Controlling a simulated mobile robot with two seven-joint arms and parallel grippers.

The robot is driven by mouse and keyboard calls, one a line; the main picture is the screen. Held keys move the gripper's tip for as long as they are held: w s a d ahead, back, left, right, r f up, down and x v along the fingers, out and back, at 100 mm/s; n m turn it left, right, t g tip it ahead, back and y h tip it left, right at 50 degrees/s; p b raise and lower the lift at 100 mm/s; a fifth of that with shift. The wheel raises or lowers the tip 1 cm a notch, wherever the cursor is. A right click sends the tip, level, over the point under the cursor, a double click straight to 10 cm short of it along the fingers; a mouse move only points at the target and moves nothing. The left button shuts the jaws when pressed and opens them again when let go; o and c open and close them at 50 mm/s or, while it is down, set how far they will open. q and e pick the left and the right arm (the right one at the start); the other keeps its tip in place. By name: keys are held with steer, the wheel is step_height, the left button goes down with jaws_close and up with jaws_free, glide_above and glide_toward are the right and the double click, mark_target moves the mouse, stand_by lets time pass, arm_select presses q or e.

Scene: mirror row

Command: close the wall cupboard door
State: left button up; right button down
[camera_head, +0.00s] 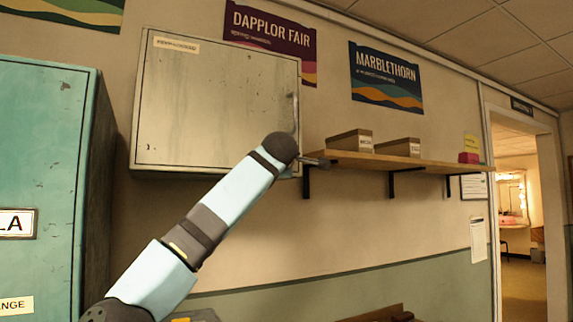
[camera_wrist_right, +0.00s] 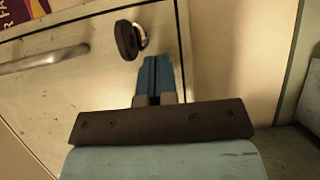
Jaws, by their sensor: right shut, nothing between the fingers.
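The wall cupboard (camera_head: 150,165) hangs on the wall at upper left in the head view. Its pale, worn door (camera_head: 215,100) faces me; no interior shows, and I cannot tell whether a narrow gap remains at its edge. An upright handle (camera_head: 296,115) is near the door's right side. My right gripper (camera_head: 324,163) is by the cupboard's lower right corner, with my arm covering that corner. In the right wrist view the gripper (camera_wrist_right: 156,62) is shut and empty, in front of the door (camera_wrist_right: 60,105), beside a dark rounded piece (camera_wrist_right: 128,40); contact is unclear. My left gripper is out of view.
A wooden shelf (camera_head: 440,165) with two boxes (camera_head: 352,144) and a small red item (camera_head: 468,158) is just right of my gripper. A green locker (camera_head: 45,150) stands at left. A doorway (camera_head: 520,220) opens at far right.

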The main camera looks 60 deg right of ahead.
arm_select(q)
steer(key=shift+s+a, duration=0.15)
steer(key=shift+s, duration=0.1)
arm_select(e)
steer(key=shift+w+d+r, duration=0.5)
steer(key=shift+w+d, duration=0.1)
steer(key=shift+w, duration=0.15)
steer(key=shift+r, duration=0.15)
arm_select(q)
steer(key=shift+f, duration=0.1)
arm_select(e)
steer(key=shift+a, duration=0.1)
